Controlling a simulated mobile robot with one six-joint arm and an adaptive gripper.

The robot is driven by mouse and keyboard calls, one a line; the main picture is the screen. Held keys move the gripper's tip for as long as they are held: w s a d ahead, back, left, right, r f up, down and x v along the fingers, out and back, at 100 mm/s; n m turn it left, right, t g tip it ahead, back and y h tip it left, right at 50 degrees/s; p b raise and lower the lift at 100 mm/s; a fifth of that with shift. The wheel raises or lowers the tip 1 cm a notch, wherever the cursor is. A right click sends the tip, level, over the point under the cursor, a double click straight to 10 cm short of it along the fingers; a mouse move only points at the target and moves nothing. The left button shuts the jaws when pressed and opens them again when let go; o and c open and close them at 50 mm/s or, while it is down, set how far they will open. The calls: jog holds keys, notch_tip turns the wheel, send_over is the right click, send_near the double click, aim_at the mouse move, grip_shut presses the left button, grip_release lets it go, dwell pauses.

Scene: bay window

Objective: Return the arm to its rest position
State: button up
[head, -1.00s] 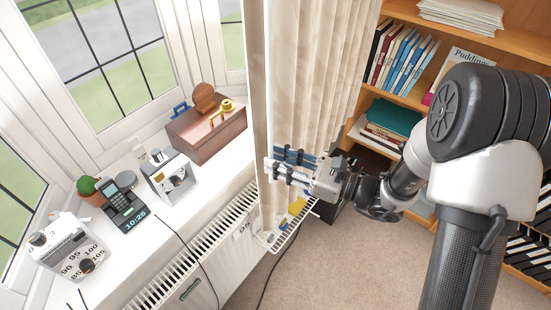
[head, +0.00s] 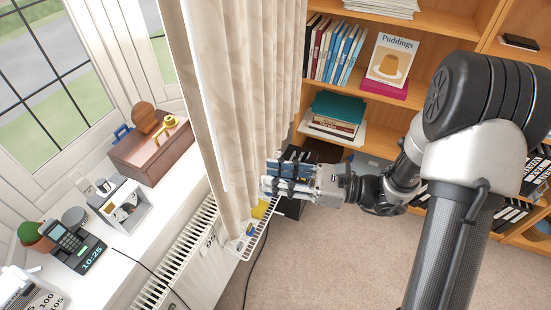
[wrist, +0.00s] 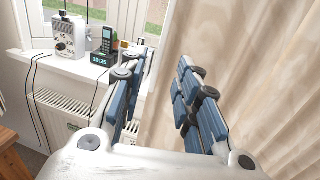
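My gripper (head: 270,176) is held out in front of the cream curtain (head: 232,90), above the carpet. In the wrist view my gripper (wrist: 165,75) has its two blue-padded fingers spread apart, with nothing between them. The curtain (wrist: 235,60) fills the right side of that view, close beside the right finger. I cannot tell whether the fingertips touch it. My arm reaches in from the right of the head view, bent at the elbow.
The white windowsill (head: 118,240) carries a wooden box (head: 150,152), a phone on a clock dock (head: 75,248) and a radio (wrist: 70,38). A radiator (head: 180,260) and a wire rack (head: 255,232) are below. A bookcase (head: 452,50) stands behind. Carpet (head: 330,255) is clear in front.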

jog(key=s+d+r+n+g+h+b, duration=0.15)
jog(key=s+n+g+h, duration=0.45)
jog(key=s+n+h, duration=0.75)
jog(key=s+d+r+n+t+h, duration=0.2)
jog(key=d+n+t, duration=0.1)
jog(key=d, duration=0.3)
jog(key=s+d+r+n+t+h+b, duration=0.1)
jog(key=s+d+n+t+h, duration=0.1)
jog(key=d, duration=0.5)
jog(key=shift+s+r+n+t+b, duration=0.35)
jog(key=shift+n+t, duration=0.5)
jog(key=shift+t, duration=0.35)
